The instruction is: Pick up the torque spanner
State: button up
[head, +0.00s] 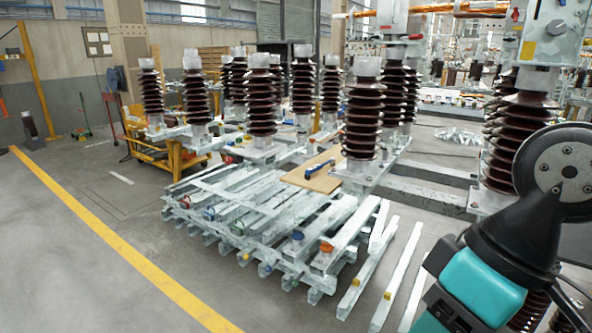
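A small blue and dark tool (318,169), which looks like the torque spanner, lies on a light wooden board (294,179) in the middle of the head view. It is too small to make out in detail. The board rests among the metal frame beams, beside the foot of a brown insulator. Part of my arm, teal and black, fills the lower right. The fingers of my gripper do not show, and no part of my arm touches the tool.
Stacked galvanised beams (255,222) lie in front of the board, with loose bars (397,275) to their right. Tall brown insulators (362,118) stand behind and beside it. A yellow trolley (160,150) stands at left. The floor along the yellow line (115,257) is clear.

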aim_at(332, 161)
jog(key=u, duration=0.45)
jog(key=i, duration=1.25)
jog(key=z, duration=0.25)
jog(key=k, duration=0.45)
jog(key=u, duration=1.1)
jog(key=i, duration=0.45)
jog(key=z, duration=0.1)
